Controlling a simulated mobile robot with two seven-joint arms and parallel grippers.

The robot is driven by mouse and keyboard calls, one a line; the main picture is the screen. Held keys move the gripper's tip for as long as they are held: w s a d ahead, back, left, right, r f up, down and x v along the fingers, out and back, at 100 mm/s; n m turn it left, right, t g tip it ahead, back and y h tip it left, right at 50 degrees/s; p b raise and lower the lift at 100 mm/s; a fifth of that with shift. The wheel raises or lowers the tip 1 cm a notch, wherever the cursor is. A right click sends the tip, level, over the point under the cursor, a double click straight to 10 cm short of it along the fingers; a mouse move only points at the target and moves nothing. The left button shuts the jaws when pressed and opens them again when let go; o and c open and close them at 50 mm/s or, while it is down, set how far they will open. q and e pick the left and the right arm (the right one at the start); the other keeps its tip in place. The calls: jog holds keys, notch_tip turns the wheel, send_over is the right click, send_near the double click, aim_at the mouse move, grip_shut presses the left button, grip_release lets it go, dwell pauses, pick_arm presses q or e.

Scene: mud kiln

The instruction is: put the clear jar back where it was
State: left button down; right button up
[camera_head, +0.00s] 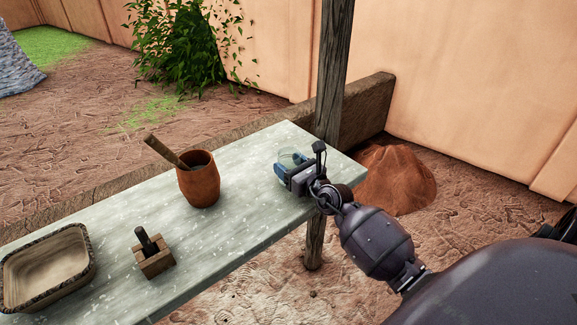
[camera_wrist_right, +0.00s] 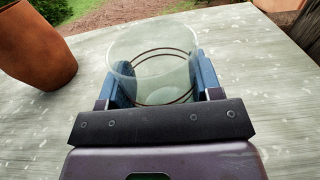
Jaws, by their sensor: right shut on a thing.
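The clear jar (camera_head: 292,159) is at the right end of the grey table (camera_head: 240,238). In the right wrist view the jar (camera_wrist_right: 152,62) stands upright between the two blue fingers. My right gripper (camera_head: 284,172) is shut on it, one finger on each side. The jar's base is partly hidden by the gripper, so I cannot tell whether it touches the table or is slightly above it. My left gripper is in neither view.
A brown clay pot (camera_head: 199,182) with a stick in it stands left of the jar. A small wooden block with a dark handle (camera_head: 153,257) and a woven-rim basket (camera_head: 46,270) are farther left. A wooden post (camera_head: 334,75) rises behind the table's right end.

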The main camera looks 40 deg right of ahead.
jog(key=shift+r, duration=0.1)
jog(key=shift+f, duration=0.25)
jog(key=o, duration=1)
